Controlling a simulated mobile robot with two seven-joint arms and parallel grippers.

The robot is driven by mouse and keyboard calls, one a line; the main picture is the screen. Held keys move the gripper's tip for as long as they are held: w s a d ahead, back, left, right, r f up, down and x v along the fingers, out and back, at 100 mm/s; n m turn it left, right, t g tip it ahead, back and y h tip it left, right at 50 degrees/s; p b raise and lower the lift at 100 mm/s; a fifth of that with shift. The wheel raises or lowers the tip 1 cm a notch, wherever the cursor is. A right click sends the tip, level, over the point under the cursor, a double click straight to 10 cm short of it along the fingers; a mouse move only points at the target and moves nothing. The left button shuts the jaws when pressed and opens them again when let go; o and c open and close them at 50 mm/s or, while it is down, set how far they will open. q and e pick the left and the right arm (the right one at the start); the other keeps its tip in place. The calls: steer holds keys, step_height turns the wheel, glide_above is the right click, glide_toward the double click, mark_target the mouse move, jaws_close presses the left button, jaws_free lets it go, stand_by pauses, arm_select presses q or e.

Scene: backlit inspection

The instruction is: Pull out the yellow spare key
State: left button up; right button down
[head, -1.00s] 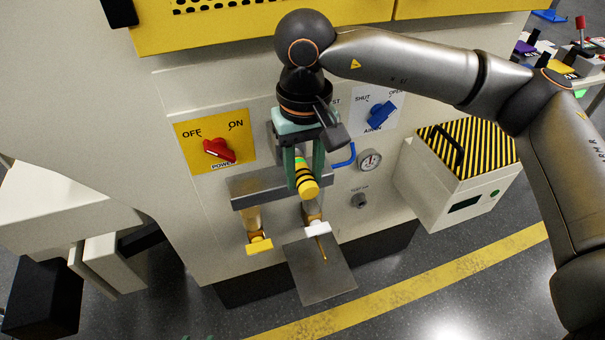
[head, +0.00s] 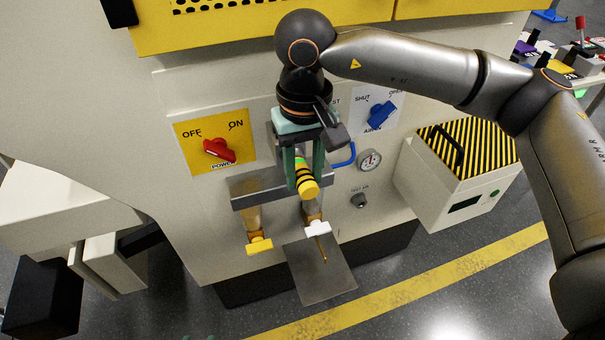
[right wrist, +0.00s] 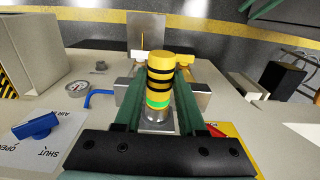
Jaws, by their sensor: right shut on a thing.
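My right gripper (head: 304,180) is shut on a yellow cylinder with black stripes and a green band (right wrist: 159,80). The cylinder stands on a silver collar (right wrist: 157,124) in the right wrist view. The yellow key (head: 258,244) hangs below the left part of the grey metal block (head: 247,197), apart from my right gripper. A key with a white head (head: 317,229) is below the block's right part; its thin brass tip points down. My left gripper shows at most as small green bits at the head view's bottom edge; its jaws cannot be made out.
A red power switch (head: 219,150) is left of my right gripper. A blue air switch (head: 381,114), a blue handle (head: 344,156) and a gauge (head: 369,160) are to the right. A grey plate (head: 306,284) juts out below the keys. A striped-lid box (head: 440,205) stands at right.

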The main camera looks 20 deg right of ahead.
mark_target(315, 196)
steer(key=shift+s, duration=0.15)
steer(key=shift+s, duration=0.55)
steer(key=shift+s, duration=0.1)
steer(key=shift+s+d+b, duration=0.1)
steer(key=shift+s+b, duration=0.55)
steer(key=shift+s, duration=0.95)
steer(key=shift+s, duration=0.1)
